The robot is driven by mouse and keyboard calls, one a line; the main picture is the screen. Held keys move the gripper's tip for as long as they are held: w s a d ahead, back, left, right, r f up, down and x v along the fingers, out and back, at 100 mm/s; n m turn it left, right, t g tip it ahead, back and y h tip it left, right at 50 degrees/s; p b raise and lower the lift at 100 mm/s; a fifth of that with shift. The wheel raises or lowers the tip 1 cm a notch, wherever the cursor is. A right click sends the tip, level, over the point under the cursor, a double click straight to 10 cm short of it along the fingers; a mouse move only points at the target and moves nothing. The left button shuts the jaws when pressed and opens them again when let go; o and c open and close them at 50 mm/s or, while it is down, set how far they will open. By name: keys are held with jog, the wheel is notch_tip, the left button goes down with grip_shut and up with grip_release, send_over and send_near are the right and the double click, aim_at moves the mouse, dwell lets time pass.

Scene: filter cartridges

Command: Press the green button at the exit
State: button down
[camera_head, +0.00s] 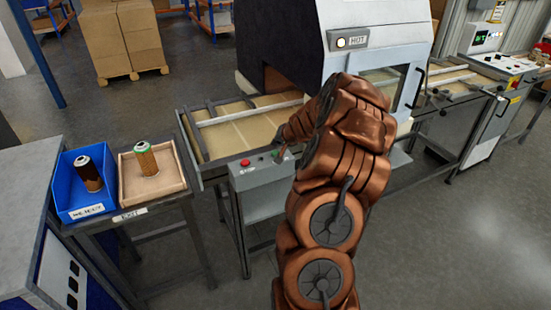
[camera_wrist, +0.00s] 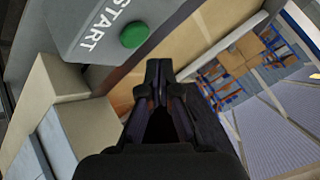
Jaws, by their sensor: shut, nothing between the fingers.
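The green button (camera_wrist: 134,34) is a round button on a grey panel marked START in the wrist view. It is just above and left of my gripper's fingertips (camera_wrist: 158,70), with a visible gap between them in the picture. My gripper is shut and empty. In the head view my arm reaches over the control box (camera_head: 262,185) at the machine's exit end, and my gripper (camera_head: 281,150) is low over its right part. There the green button is mostly hidden by my gripper; whether they touch cannot be told.
A red STOP button (camera_head: 245,162) is on the same box. The exit conveyor (camera_head: 195,150) lies behind it, leading from the machine marked HOT (camera_head: 370,42). At left, a blue reject bin (camera_head: 62,190) and a wooden exit tray (camera_head: 128,190) each hold a cartridge.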

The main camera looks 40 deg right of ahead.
jog(key=shift+f+b, duration=0.4)
jog(key=shift+f, duration=0.35)
jog(key=shift+f, duration=0.2)
dwell(0.9)
jog(key=shift+f+b, duration=0.25)
jog(key=shift+b, duration=0.3)
jog(key=shift+f+b, duration=0.45)
dwell(0.6)
jog(key=shift+r, duration=0.2)
jog(key=shift+r+p, duration=0.5)
jog(key=shift+r, duration=0.2)
jog(key=shift+r+p, duration=1.55)
jog(key=shift+r, duration=0.95)
